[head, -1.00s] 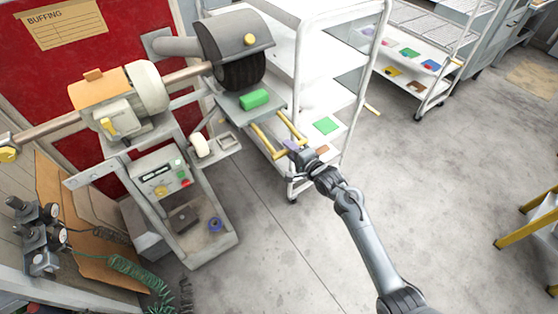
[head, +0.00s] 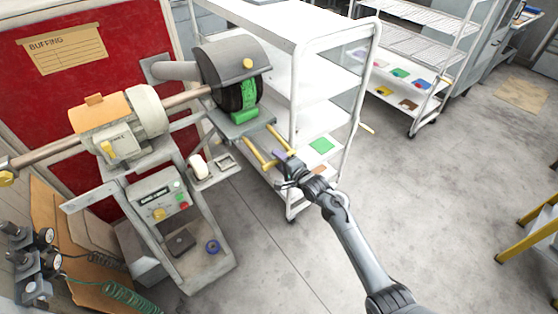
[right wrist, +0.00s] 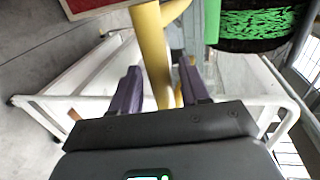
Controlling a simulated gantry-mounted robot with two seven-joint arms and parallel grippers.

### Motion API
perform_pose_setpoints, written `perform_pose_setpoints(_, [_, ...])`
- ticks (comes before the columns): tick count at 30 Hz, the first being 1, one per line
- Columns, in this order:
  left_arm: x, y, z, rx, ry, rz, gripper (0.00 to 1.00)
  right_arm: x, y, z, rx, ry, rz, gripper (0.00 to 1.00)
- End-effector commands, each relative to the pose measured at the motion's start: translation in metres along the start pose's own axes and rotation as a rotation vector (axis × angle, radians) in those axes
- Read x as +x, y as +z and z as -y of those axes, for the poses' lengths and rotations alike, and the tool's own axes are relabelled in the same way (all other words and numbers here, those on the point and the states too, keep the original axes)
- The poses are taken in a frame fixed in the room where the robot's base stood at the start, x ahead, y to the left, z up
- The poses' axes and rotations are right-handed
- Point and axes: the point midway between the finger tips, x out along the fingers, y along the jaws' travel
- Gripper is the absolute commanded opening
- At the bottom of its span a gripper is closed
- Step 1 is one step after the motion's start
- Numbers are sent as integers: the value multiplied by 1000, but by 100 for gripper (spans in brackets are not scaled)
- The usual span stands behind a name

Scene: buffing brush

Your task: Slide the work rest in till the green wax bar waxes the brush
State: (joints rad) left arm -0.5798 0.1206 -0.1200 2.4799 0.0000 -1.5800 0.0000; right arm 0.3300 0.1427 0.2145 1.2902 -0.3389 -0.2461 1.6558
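The grey work rest (head: 250,128) sits under the buffing brush (head: 232,94), with a yellow handle frame (head: 255,152) reaching out toward my right arm. The green wax bar (head: 244,116) lies on the rest, right against the lower front of the brush. Bright green streaks cover the brush face, and they also show on the brush in the right wrist view (right wrist: 255,22). My right gripper (head: 281,156) is at the handle's outer end. In the right wrist view its purple fingers (right wrist: 160,78) straddle the yellow handle bar (right wrist: 154,55) closely. My left gripper is out of view.
A white shelf cart (head: 335,85) stands just behind and right of the rest, close to my right gripper. The buffing machine stand (head: 205,265) is at left. A second cart (head: 425,120) is farther back.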

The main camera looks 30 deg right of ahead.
Motion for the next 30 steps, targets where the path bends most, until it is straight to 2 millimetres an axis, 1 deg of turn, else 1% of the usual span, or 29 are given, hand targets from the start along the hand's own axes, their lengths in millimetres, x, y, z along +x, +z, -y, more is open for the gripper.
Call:
perform_pose_setpoints(8, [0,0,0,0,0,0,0,-1,0,1,0,-1,-1,45])
perform_pose_setpoints(11, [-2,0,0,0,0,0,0,-6,0,1,0,-1,0,45])
perform_pose_setpoints(13, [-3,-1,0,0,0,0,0,-12,0,0,1,0,0,45])
perform_pose_setpoints(17, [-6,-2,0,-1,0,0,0,-31,-1,1,0,-1,-2,45])
perform_pose_setpoints(24, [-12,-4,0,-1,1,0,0,-73,0,0,0,0,0,45])
perform_pose_setpoints(30, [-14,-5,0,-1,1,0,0,-98,0,0,0,0,0,45])
